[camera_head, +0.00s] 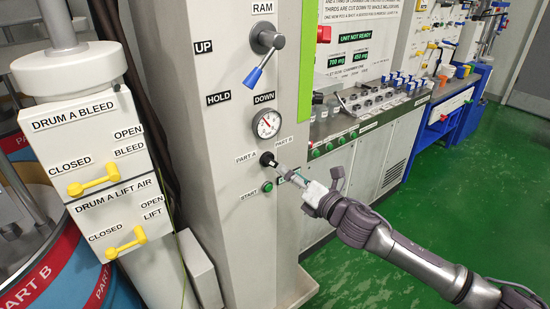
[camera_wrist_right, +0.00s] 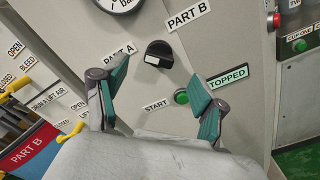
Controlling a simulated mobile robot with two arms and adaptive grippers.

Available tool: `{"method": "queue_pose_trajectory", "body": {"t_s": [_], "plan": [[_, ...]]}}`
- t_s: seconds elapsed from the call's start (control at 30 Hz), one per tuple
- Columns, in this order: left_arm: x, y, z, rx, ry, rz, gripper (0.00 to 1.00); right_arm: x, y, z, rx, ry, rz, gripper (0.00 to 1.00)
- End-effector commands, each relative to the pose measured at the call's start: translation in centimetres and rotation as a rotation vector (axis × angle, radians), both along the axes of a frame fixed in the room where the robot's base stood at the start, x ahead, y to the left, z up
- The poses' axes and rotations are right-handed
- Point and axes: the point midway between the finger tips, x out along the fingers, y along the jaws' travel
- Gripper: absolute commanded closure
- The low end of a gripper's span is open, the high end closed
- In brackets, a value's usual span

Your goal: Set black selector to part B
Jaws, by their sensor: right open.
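The black selector (camera_head: 268,159) is a round knob on the pale column, between the PART A label (camera_head: 246,156) and the PART B label (camera_head: 285,141). In the right wrist view the selector (camera_wrist_right: 159,54) has a white mark on its left side, the side of the PART A label (camera_wrist_right: 118,52); the PART B label (camera_wrist_right: 188,16) is at its upper right. My right gripper (camera_head: 314,179) is open and empty, to the right of and below the selector. In the right wrist view its fingers (camera_wrist_right: 157,82) frame the selector from below without touching it. My left gripper is not in view.
A green START button (camera_wrist_right: 181,97) sits just below the selector, beside a STOPPED sign (camera_wrist_right: 228,76). A gauge (camera_head: 267,124) and the blue-handled RAM lever (camera_head: 252,78) are above. Yellow-handled valve boxes (camera_head: 112,222) stand at the left. Green floor is clear at the right.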

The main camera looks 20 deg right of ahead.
Motion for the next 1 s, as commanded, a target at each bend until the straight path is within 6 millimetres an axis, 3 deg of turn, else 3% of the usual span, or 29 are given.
{"method": "queue_pose_trajectory", "body": {"t_s": [0.1,0.3,0.77,1.0], "plan": [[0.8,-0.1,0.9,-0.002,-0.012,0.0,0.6,2.5,0.9,0.4,0.003,-0.002,-0.001,0.29],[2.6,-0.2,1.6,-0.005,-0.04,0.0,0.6,5.2,1.9,0.1,0.002,0.001,-0.001,0.29],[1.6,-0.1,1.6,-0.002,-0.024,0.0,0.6,6.3,2.3,-0.1,0.0,0.002,0.0,0.29],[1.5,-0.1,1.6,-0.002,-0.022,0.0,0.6,6.3,2.3,-0.1,0.0,0.002,0.0,0.69]]}}
